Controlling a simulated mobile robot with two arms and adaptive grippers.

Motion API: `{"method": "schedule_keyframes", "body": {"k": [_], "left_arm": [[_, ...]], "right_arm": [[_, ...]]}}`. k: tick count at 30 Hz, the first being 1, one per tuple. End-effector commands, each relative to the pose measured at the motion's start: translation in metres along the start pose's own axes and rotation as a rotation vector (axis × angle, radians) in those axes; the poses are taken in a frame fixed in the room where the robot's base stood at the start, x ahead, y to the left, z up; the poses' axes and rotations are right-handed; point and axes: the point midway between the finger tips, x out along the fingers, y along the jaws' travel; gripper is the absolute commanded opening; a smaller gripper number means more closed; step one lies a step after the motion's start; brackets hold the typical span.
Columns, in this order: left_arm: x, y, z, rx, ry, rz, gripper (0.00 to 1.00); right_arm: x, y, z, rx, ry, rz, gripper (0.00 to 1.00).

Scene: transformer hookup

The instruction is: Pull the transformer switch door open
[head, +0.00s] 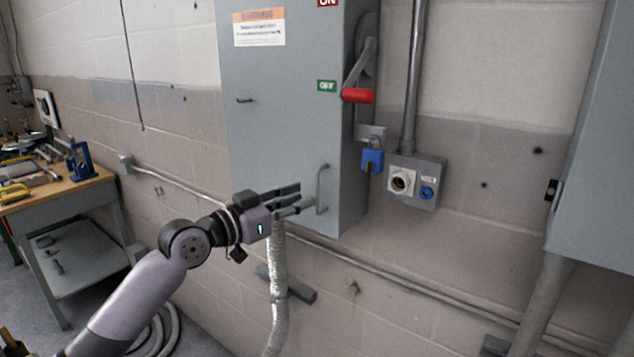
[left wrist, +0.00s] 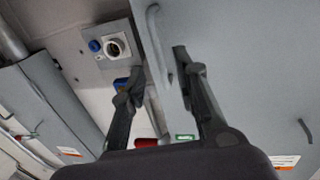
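The transformer switch door (head: 265,130) is the grey front of a wall box and looks closed. Its vertical grey pull handle (head: 322,188) is near the lower right edge. My left gripper (head: 304,196) is open beside the handle, fingers pointing right towards it. In the left wrist view, the handle (left wrist: 156,40) shows between the two spread fingers (left wrist: 154,72); I cannot tell whether they touch it. The red-gripped lever (head: 358,96) on the box's side points down near the green OFF label (head: 327,86).
A blue padlock (head: 372,160) hangs beside the box's right side, next to an outlet box (head: 418,182). Another grey cabinet (head: 598,170) stands at the right. A workbench (head: 62,188) with tools is at the left. A flexible conduit (head: 278,290) runs down below the box.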

Motion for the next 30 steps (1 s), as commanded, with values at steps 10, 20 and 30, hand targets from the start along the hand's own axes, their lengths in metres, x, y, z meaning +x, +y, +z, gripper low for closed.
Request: {"method": "schedule_keyframes", "body": {"k": [10, 20, 30], "left_arm": [[0.050, 0.000, -0.001, -0.002, 0.001, 0.000, 0.28], [0.055, 0.000, 0.000, 0.000, 0.001, -0.001, 0.28], [0.055, 0.000, 0.000, 0.000, 0.001, -0.001, 0.08]], "right_arm": [[-0.017, 0.000, -0.002, 0.000, 0.000, -0.001, 0.87], [-0.017, -0.001, -0.002, 0.001, 0.001, -0.002, 0.87], [-0.017, -0.003, -0.002, 0.002, 0.001, -0.003, 0.87]]}}
